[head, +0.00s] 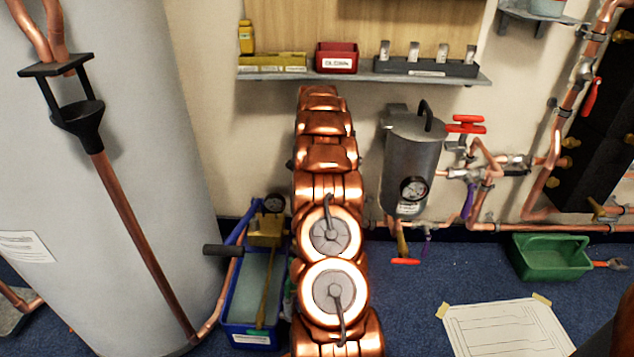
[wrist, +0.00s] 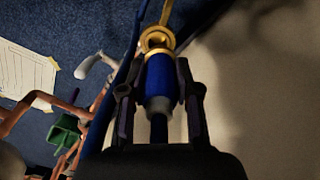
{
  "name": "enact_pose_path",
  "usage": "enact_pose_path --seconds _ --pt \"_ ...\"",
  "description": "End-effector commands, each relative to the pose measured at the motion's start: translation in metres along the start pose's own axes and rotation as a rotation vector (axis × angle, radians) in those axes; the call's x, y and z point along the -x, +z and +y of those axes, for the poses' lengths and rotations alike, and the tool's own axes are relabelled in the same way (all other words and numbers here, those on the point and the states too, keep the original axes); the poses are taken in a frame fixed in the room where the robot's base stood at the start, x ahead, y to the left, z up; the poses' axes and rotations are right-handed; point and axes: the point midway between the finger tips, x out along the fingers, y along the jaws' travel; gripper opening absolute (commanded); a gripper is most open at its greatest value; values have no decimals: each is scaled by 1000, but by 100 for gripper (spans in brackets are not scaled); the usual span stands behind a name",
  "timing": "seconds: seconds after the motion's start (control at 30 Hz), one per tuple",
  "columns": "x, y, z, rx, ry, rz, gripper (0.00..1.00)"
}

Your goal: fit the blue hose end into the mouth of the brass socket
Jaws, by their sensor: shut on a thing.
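In the wrist view my gripper (wrist: 160,85) is shut on the blue hose end (wrist: 158,76), with one dark finger on each side of it. The hose end points up the picture, with a pale collar and a dark part below the blue. The brass socket (wrist: 157,37) is straight beyond its tip, and its ring-shaped mouth shows partly. The tip overlaps the near rim in the picture; I cannot tell whether they touch. In the head view my arm hides the gripper, hose end and socket.
A blue tub (head: 231,335) with a gauge and black-gripped lever stands left of my arm. A grey cylinder (head: 407,160) and copper pipes are at right. A green tray (head: 548,260) and a paper sheet (head: 505,328) lie on the floor. A shelf (head: 350,78) runs above.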

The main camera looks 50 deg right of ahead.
Motion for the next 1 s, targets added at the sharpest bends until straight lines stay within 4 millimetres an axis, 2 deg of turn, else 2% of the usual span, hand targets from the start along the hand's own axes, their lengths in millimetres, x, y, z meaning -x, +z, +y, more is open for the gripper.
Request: enact_pose_path --seconds 1.0 --pt "-20 3 1 0 17 -1 0"
